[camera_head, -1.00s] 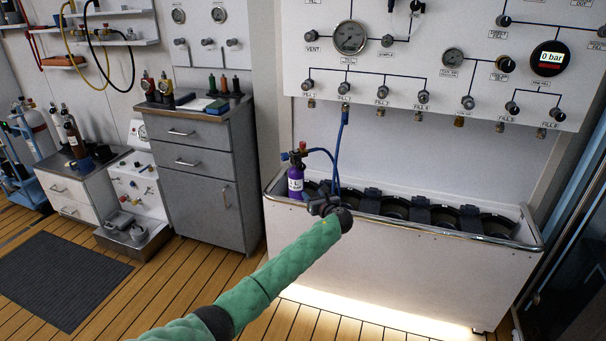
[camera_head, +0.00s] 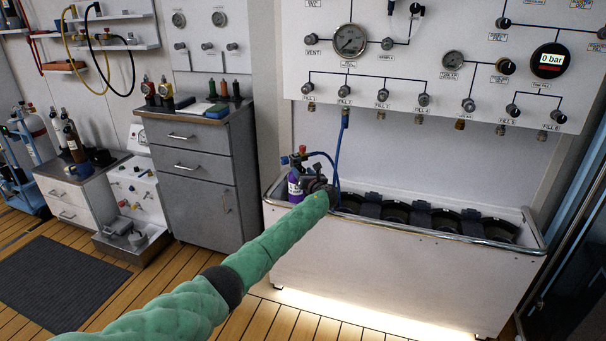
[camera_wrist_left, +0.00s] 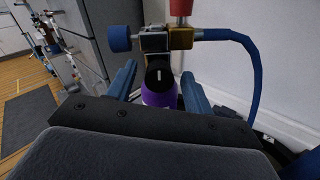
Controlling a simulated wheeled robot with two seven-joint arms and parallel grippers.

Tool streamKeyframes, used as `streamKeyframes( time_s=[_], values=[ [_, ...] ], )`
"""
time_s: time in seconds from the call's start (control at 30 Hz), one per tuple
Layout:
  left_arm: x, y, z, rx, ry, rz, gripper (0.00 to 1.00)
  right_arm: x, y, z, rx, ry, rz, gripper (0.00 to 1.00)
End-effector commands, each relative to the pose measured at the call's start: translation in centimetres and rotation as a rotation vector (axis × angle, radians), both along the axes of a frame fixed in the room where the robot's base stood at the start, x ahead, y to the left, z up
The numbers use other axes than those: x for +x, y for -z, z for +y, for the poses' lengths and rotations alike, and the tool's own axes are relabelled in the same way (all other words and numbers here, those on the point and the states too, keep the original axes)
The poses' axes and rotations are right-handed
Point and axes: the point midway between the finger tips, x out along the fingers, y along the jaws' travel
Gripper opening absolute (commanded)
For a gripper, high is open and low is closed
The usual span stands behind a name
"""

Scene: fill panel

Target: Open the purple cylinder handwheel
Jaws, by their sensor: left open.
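The purple cylinder (camera_head: 294,187) stands upright in the left end of the white trough, partly hidden behind my left gripper (camera_head: 316,181). It also shows in the left wrist view (camera_wrist_left: 158,97), below a metal valve block (camera_wrist_left: 155,42). A blue round knob (camera_wrist_left: 120,39) sticks out at the valve's left, and a red part (camera_wrist_left: 181,8) stands on top. I cannot tell for sure which is the handwheel. In the wrist view my left gripper (camera_wrist_left: 163,78) is open, with one blue finger on each side of the cylinder's neck area. Contact cannot be told. My right gripper is out of view.
A blue hose (camera_head: 338,145) runs from the fill panel (camera_head: 440,25) to the valve, close beside my gripper. The trough (camera_head: 400,265) has several empty dark holders to the right. A grey cabinet (camera_head: 195,190) stands at left.

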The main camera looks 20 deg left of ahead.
Motion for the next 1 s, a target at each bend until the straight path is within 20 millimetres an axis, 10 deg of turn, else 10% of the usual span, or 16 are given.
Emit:
streamKeyframes(
  time_s=[0.33,0.57,1.0],
  values=[
    [0.22,0.04,0.19,-0.001,0.001,0.0,0.5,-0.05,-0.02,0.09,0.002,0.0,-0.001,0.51],
    [0.21,0.04,0.2,-0.001,0.001,0.0,0.07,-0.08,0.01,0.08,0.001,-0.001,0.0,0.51],
    [0.2,0.24,0.21,-0.071,0.001,-0.065,0.07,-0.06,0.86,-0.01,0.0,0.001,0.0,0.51]
  ],
)
